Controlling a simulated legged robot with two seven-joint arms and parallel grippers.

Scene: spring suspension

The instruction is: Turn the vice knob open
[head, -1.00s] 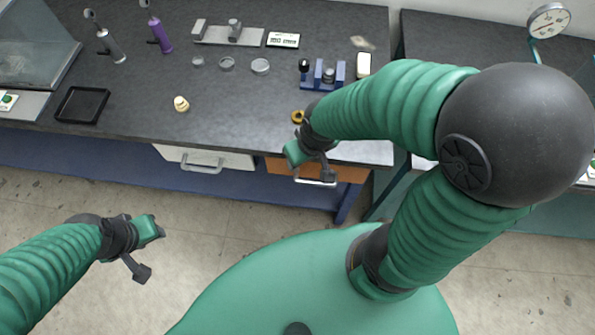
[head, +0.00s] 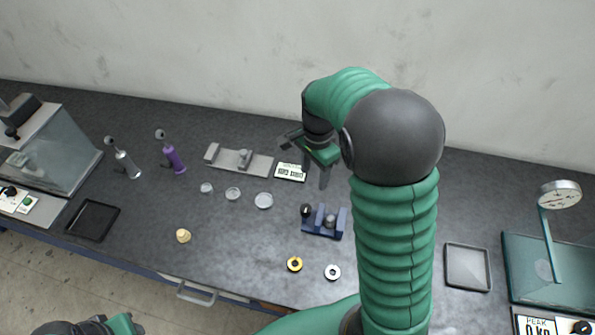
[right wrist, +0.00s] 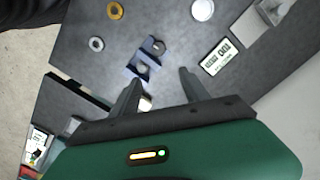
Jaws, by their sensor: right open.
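The blue vice (head: 325,228) stands on the dark bench, with a round black knob (head: 306,210) on its left end and a grey cylindrical part between its blue uprights. In the right wrist view the vice (right wrist: 133,68) lies beyond the fingertips, a little left of centre; I cannot clearly pick out the knob there. My right gripper (head: 305,163) is open and empty, above the bench behind the vice and apart from it. Its spread fingers also show in the wrist view (right wrist: 160,76). My left gripper (head: 124,325) is only partly visible at the bottom left edge, away from the vice.
A yellow ring (head: 294,264) and a white ring (head: 333,272) lie in front of the vice. A display box (head: 291,172), glass dishes (head: 264,201) and a metal fixture (head: 226,158) sit behind and left. A grey tray (head: 468,267) and dial gauge (head: 560,196) stand right.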

